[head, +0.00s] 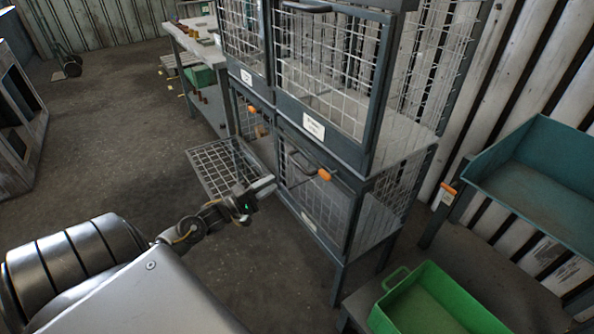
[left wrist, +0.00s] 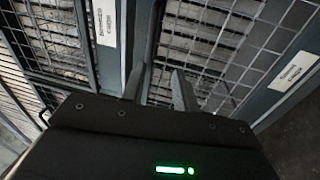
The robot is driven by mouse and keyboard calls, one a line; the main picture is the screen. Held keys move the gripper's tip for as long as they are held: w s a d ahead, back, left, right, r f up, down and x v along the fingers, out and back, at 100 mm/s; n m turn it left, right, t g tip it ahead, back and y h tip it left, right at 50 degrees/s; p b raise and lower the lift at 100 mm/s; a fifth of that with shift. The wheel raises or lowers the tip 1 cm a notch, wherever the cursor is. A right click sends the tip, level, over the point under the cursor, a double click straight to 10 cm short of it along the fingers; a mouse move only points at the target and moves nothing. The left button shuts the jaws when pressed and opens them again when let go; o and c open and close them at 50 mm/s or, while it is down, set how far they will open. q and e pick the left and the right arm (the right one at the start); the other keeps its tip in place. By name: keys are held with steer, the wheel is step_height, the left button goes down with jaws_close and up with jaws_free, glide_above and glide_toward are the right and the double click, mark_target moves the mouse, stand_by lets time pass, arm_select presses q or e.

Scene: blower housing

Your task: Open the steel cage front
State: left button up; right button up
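The steel cage (head: 368,150) is a dark grey frame with wire-mesh fronts in two rows. Its lower right front (head: 325,205) is shut, with a dark bar handle (head: 302,163) and an orange latch (head: 324,174) near its top edge. The lower left front (head: 222,166) hangs open, tilted outward. My left gripper (head: 268,183) is just in front of the lower right front, close to the handle. In the left wrist view its fingers (left wrist: 160,88) are apart, with a dark bar (left wrist: 154,45) beyond the gap; contact cannot be told. My right gripper is not in view.
A second orange latch (head: 252,109) is on the frame at the left. A green bin (head: 440,305) and a teal tray (head: 540,165) stand at the right. The floor at left (head: 110,130) is clear.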

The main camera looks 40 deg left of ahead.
mark_target(297, 163)
arm_select(q)
steer(key=shift+h, duration=0.4)
steer(key=x, duration=0.3)
steer(key=r+x, duration=0.1)
steer(key=x, duration=0.7)
steer(key=shift+r, duration=0.3)
jaws_close()
